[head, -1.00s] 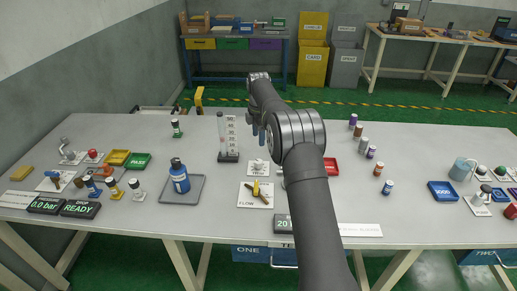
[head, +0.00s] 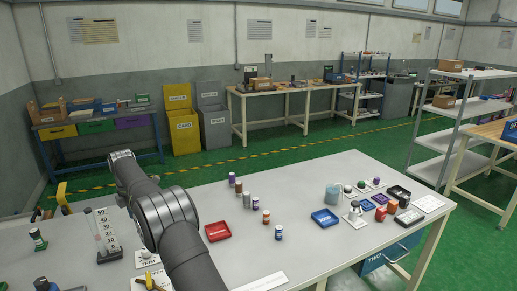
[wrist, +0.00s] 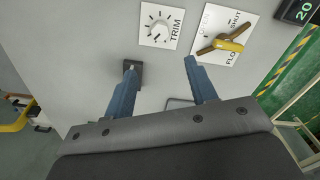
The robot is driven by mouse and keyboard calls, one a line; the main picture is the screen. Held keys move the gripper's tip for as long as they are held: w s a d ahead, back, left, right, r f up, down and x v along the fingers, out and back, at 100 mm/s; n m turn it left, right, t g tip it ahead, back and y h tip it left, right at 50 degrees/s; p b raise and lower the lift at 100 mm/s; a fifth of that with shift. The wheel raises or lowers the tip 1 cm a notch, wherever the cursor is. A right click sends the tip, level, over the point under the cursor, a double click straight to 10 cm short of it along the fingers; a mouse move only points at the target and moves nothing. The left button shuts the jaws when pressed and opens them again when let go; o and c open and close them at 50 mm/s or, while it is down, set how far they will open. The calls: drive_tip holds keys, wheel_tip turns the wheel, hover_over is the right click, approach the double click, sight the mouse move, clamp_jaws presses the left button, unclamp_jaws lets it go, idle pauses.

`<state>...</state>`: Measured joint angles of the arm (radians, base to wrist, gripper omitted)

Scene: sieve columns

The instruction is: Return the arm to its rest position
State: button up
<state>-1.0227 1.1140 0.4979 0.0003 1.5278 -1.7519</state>
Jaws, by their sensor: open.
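My gripper (wrist: 160,66) shows in the wrist view with its two blue fingers spread apart and nothing held between them. It hangs above the grey table (head: 310,205). A white TRIM dial plate (wrist: 160,27) and a FLOW plate with a yellow-brown lever (wrist: 222,43) lie beyond the fingertips. A small dark block (wrist: 133,66) shows at the left fingertip; I cannot tell whether they touch. In the head view my arm reaches up from the bottom edge, and the fingers are mostly hidden by it.
A clear graduated column (head: 103,232) stands left of my arm. A red tray (head: 217,231), several small capped bottles (head: 247,200) and a blue tray (head: 325,218) lie to the right.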

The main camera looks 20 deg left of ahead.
wheel_tip(320, 180, down, 15)
drive_tip(key=shift+f, duration=0.1)
idle(0.3)
drive_tip(key=shift+r, duration=0.2)
